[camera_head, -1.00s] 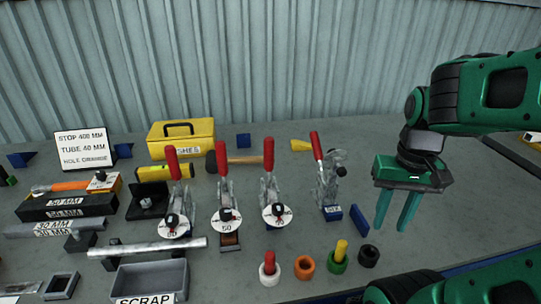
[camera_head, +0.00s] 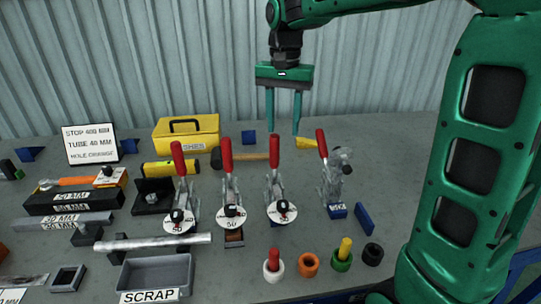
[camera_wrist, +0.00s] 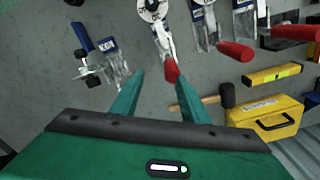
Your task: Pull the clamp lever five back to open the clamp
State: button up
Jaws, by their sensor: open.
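Several toggle clamps with red levers stand in a row on the grey bench. The levers, left to right in the head view, are the first (camera_head: 178,158), second (camera_head: 226,154), third (camera_head: 275,152) and fourth (camera_head: 322,143), all raised. I cannot read which one is number five. My gripper (camera_head: 283,128) is open and empty, pointing down behind the third lever. In the wrist view, the third lever's red grip (camera_wrist: 171,70) shows near the right fingertip of my gripper (camera_wrist: 162,74); contact cannot be told. The fourth clamp (camera_wrist: 112,66) is at left there, its red grip not visible.
A yellow case (camera_head: 185,134), a mallet (camera_head: 245,158) and a yellow level (camera_head: 168,169) lie behind the clamps. A scrap bin (camera_head: 154,270) and coloured rings (camera_head: 308,264) are in front. A corrugated wall (camera_head: 150,60) closes the back.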

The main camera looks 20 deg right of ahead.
aim_at(274, 154)
jog(key=shift+w+a, duration=0.75)
jog(key=shift+a, duration=0.2)
jog(key=shift+f, duration=0.35)
notch_tip(274, 154, down, 10)
jog(key=shift+r, duration=0.1)
grip_shut()
